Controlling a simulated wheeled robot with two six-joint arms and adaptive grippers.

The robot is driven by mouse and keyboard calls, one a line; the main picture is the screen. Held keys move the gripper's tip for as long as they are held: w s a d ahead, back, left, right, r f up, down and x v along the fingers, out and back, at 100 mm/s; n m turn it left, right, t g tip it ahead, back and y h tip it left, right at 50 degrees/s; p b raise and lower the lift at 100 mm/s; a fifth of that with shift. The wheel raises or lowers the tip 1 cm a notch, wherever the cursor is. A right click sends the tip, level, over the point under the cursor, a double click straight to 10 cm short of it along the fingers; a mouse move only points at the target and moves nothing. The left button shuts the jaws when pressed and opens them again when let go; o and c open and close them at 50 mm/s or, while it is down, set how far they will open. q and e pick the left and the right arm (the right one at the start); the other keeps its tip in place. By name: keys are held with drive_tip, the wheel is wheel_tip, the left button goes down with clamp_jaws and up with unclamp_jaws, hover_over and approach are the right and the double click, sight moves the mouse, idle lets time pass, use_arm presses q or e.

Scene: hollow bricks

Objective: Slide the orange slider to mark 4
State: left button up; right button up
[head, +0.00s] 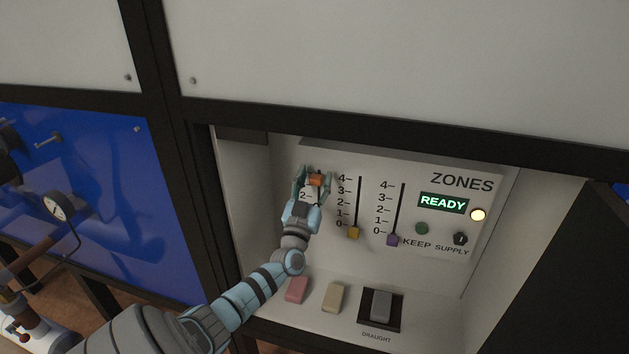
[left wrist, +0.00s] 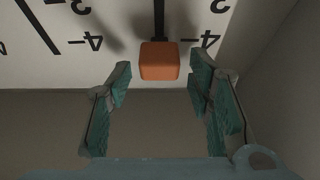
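The orange slider (head: 316,180) is a small block at the upper end of the leftmost slot on the panel. In the left wrist view, which is upside down, the orange slider (left wrist: 159,61) is beside its mark 4 (left wrist: 206,42); angle keeps me from telling exact alignment. My left gripper (head: 314,184) is at the slider. Its fingers (left wrist: 161,72) are spread on either side with visible gaps, and neither appears to touch it. The lower part of the slot and some marks are hidden by the gripper in the head view. My right gripper is not in view.
A yellow slider (head: 353,233) and a purple slider (head: 392,240) sit low in slots to the right. The display (head: 443,203) reads READY, with a lit lamp (head: 478,215) beside it. The recess's left wall (head: 243,190) is close to my left gripper. Coloured blocks and a DRAUGHT switch (head: 381,306) lie below.

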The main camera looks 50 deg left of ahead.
use_arm(q)
drive_tip(key=shift+s+d+f, duration=0.15)
drive_tip(key=shift+s+f, duration=0.05)
drive_tip(key=v, duration=1.1)
drive_tip(key=shift+s, duration=0.2)
drive_tip(key=shift+d, duration=0.1)
